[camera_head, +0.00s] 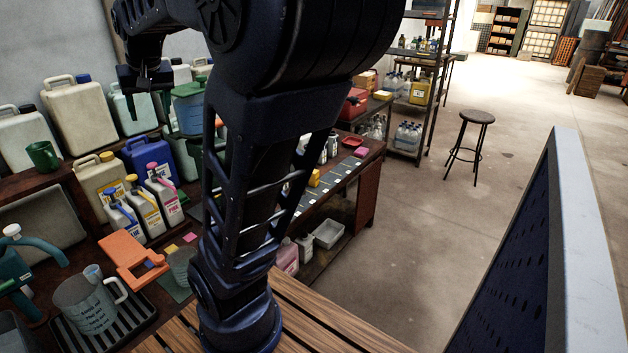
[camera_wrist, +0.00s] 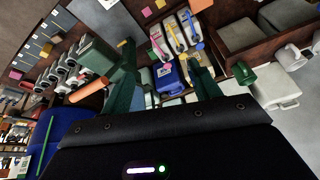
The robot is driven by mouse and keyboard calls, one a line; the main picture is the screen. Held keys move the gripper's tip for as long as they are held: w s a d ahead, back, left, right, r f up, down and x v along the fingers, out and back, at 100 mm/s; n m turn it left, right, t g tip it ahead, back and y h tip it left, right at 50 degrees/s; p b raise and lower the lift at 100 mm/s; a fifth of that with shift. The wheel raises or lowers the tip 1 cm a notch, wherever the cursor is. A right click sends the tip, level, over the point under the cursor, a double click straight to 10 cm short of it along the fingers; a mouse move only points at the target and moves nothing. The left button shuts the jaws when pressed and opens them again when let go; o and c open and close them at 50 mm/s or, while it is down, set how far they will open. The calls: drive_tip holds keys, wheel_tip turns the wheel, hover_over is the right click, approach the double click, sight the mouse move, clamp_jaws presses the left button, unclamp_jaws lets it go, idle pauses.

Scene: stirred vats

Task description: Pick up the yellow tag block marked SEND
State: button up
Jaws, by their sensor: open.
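My gripper (camera_head: 149,98) is at the upper left of the head view, in front of the large containers and well apart from the yellow block. In the wrist view its two green-dark fingers (camera_wrist: 163,72) are spread, with nothing held between them. Bottles and a blue container show beyond them.
White bottles with coloured caps (camera_head: 163,193), a blue canister (camera_head: 150,160) and an orange piece (camera_head: 131,258) crowd the left bench. A clear jug (camera_head: 89,300) stands on a ribbed tray. A pink block (camera_head: 361,152) lies on the far bench. Open floor with a stool (camera_head: 477,117) lies right.

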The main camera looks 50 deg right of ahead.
drive_tip(key=w+d+r+m+h, duration=0.15)
drive_tip(key=w+d+m, duration=0.4)
drive_tip(key=d, duration=0.85)
drive_tip(key=m+g+h, duration=0.2)
drive_tip(key=m+g, duration=0.2)
drive_tip(key=m, duration=0.4)
hover_over(313, 172)
drive_tip(key=a, duration=0.3)
wheel_tip(313, 172, down, 47)
drive_tip(key=x, duration=0.5)
drive_tip(key=shift+s+d+f, duration=0.2)
drive_tip(key=shift+d+f, duration=0.05)
drive_tip(key=shift+d+x, duration=0.15)
drive_tip(key=shift+x, duration=1.25)
drive_tip(key=shift+d+x, duration=0.15)
drive_tip(key=shift+x, duration=1.2)
drive_tip(key=shift+w+r, duration=0.1)
drive_tip(key=shift+r, duration=0.05)
